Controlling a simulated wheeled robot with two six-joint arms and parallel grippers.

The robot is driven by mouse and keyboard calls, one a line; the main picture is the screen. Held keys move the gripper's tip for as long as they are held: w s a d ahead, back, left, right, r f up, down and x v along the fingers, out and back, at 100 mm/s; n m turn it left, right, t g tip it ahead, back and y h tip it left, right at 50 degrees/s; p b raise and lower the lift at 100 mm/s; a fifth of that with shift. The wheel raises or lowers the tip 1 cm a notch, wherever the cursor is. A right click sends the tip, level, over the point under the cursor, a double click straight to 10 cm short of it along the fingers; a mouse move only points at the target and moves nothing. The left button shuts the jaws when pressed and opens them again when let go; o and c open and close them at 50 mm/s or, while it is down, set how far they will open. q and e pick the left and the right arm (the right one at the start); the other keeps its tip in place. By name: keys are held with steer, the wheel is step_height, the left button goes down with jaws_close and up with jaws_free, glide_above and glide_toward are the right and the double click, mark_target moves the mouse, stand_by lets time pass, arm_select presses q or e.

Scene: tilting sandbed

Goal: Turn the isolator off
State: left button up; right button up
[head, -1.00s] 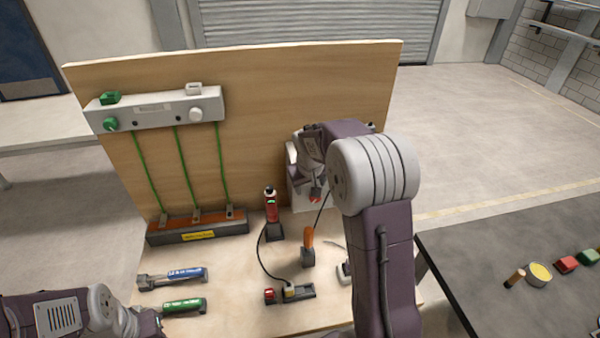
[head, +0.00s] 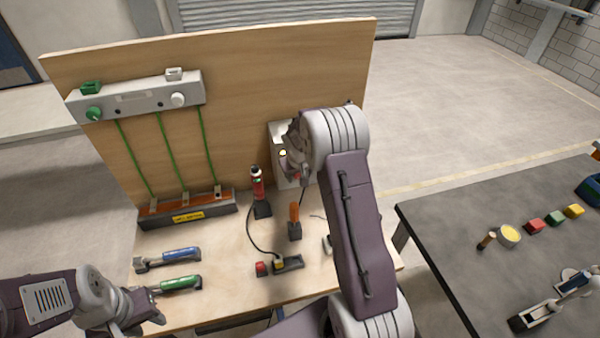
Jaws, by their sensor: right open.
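A light grey box (head: 279,135), which looks like the isolator, is mounted on the right part of the upright wooden board. A small yellow spot shows on its face. My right gripper (head: 301,176) is in front of the box, and with its wrist it hides much of the box, including any handle. Its jaws are open, small in view and partly hidden by my own arm. I cannot tell whether they touch the box. My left gripper (head: 150,308) is low at the left, near the bench's front edge. Its fingers are not clear.
A red tester (head: 257,186) and an orange-handled tool (head: 295,215) stand in front of the board. A blue-handled tool (head: 180,254) and a green-handled tool (head: 180,283) lie at the left. A grey unit with green wires (head: 137,97) is on the board. A dark table (head: 450,240) stands at the right.

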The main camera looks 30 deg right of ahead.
steer(key=shift+w+f, duration=0.1)
steer(key=shift+w, duration=0.05)
steer(key=shift+c, duration=1.2)
jaws_close()
steer(key=shift+f+b, duration=0.2)
steer(key=shift+b, duration=0.3)
steer(key=h+b, duration=0.1)
steer(key=b, duration=0.3)
steer(key=f+h+b, duration=0.1)
steer(key=h+b, duration=0.1)
steer(key=b, duration=0.3)
steer(key=shift+w+a+n+g, duration=0.15)
steer(key=shift+a+n+g, duration=0.15)
steer(key=shift+n+g, duration=0.1)
steer(key=h+b, duration=0.2)
steer(key=n+h+b, duration=0.1)
steer(key=h+b, duration=0.1)
steer(key=b, duration=0.1)
steer(key=h+b, duration=0.1)
steer(key=b, duration=0.2)
steer(key=shift+a+g+h, duration=0.3)
steer(key=shift+g+h, duration=0.1)
steer(key=shift+a+n+h+b, duration=0.1)
steer(key=shift+n+h+b, duration=0.7)
steer(key=shift+h+b, duration=1.25)
